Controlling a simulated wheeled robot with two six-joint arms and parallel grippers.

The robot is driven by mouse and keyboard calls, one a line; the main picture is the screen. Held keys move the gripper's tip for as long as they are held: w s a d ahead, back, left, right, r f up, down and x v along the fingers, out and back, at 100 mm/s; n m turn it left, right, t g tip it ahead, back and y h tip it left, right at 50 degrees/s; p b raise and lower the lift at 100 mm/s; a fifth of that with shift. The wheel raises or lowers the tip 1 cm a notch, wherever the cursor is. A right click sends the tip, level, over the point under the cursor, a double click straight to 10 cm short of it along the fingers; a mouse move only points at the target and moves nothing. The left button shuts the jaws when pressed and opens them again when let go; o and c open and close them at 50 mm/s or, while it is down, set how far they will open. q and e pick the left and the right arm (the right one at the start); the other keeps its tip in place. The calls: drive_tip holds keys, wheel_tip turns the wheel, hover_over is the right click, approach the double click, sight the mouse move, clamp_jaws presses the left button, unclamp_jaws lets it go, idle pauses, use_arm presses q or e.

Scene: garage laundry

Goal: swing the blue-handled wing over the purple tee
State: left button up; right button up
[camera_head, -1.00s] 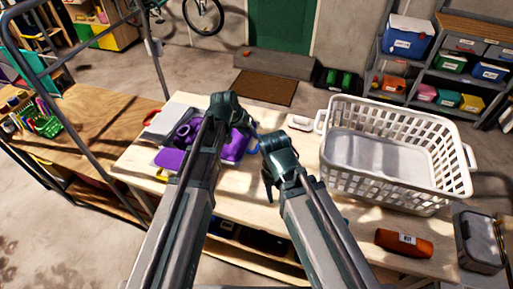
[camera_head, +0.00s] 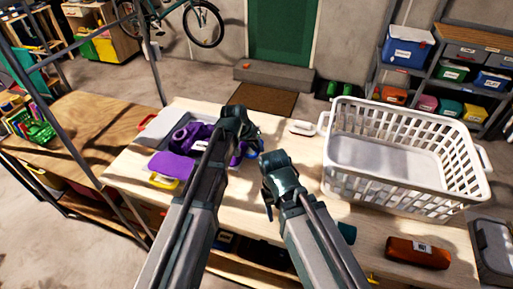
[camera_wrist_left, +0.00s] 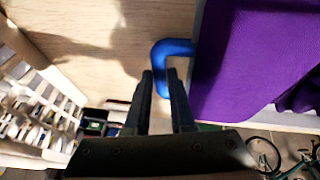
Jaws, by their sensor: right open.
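The purple tee (camera_head: 188,138) lies spread on the folding board at the table's left. Part of it is hidden behind my left arm. The blue handle (camera_wrist_left: 168,48) juts from the wing's edge beside the purple cloth in the left wrist view. In the head view the handle is mostly hidden by my left gripper (camera_head: 248,152). The left fingers (camera_wrist_left: 160,78) are close together with the handle's bar between their tips, shut on it. My right gripper (camera_head: 267,208) is open and empty, low over the table just right of the left one.
A grey panel (camera_head: 160,128) and a yellow handle (camera_head: 163,182) show at the board's left. A white laundry basket (camera_head: 405,190) stands right, with an orange-brown labelled roll (camera_head: 418,252) in front. A small white item (camera_head: 302,127) lies behind.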

use_arm(q)
clamp_jaws()
idle(1.2)
